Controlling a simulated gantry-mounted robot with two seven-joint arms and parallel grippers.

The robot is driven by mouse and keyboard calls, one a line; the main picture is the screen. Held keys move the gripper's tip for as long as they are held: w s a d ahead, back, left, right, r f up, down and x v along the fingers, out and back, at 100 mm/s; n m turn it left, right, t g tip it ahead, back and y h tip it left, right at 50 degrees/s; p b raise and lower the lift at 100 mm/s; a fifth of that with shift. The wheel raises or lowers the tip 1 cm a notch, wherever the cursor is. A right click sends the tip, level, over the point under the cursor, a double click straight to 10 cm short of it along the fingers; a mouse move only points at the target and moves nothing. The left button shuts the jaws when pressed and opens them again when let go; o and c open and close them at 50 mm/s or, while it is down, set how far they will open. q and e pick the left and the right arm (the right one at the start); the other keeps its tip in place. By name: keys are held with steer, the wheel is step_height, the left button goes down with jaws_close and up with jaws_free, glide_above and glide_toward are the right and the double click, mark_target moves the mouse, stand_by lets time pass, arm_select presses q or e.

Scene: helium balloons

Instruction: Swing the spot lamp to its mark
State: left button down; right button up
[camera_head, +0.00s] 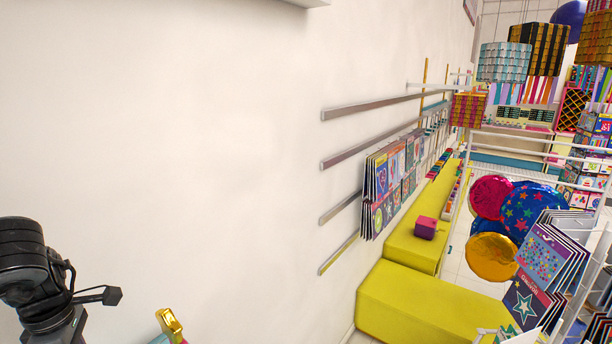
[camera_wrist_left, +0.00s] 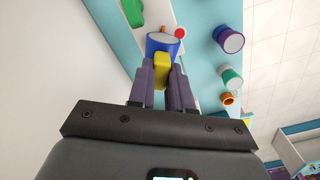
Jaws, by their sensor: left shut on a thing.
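In the left wrist view, my left gripper (camera_wrist_left: 163,75) is shut on a yellow tab (camera_wrist_left: 162,66). The tab meets a short blue cylinder with a pale grey face (camera_wrist_left: 160,46), which looks like the spot lamp. The cylinder lies just beyond the fingertips, against a white and teal panel. A small red disc (camera_wrist_left: 180,33) and an orange peg (camera_wrist_left: 163,30) show beside its far edge. I cannot tell whether either one is the mark. The lamp is not recognisable in the head view. My right gripper is in neither view.
In the left wrist view, a purple cylinder (camera_wrist_left: 229,40), a teal one (camera_wrist_left: 231,78) and an orange ring (camera_wrist_left: 228,99) stand to the right, and a green piece (camera_wrist_left: 132,11) at upper left. The head view shows a yellow bench (camera_head: 425,308), card racks and foil balloons (camera_head: 493,257) at right.

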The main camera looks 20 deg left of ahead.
arm_select(q)
steer(key=shift+m, duration=0.4)
steer(key=shift+m, duration=1.1)
steer(key=shift+m, duration=1.2)
steer(key=shift+m, duration=1.1)
